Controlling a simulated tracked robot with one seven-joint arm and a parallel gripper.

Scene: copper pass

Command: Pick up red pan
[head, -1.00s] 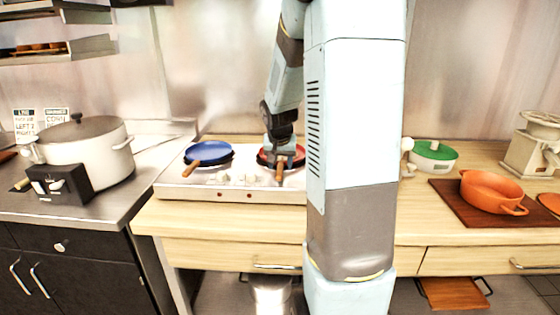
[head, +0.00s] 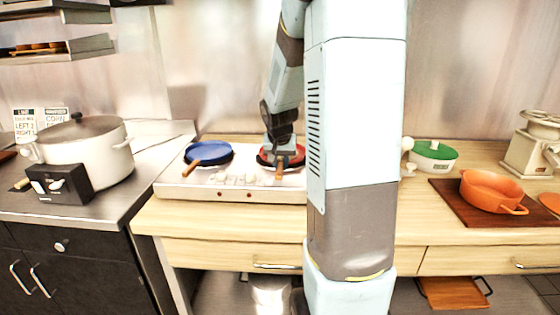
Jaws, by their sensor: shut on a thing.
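The red pan (head: 297,158) sits on the right burner of the white stove, its brown wooden handle (head: 280,171) pointing toward the front. My gripper (head: 279,151) is over the pan from above, at the base of the handle, and is shut on the pan. My own arm hides part of the pan's rim and the fingertips are small and hard to make out. I cannot tell whether the pan is lifted off the burner.
A blue pan (head: 209,153) is on the left burner of the stove (head: 232,195). A large pot (head: 85,152) stands on the left counter. An orange pot (head: 490,190) on a brown board and a green-lidded pot (head: 433,156) are at the right.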

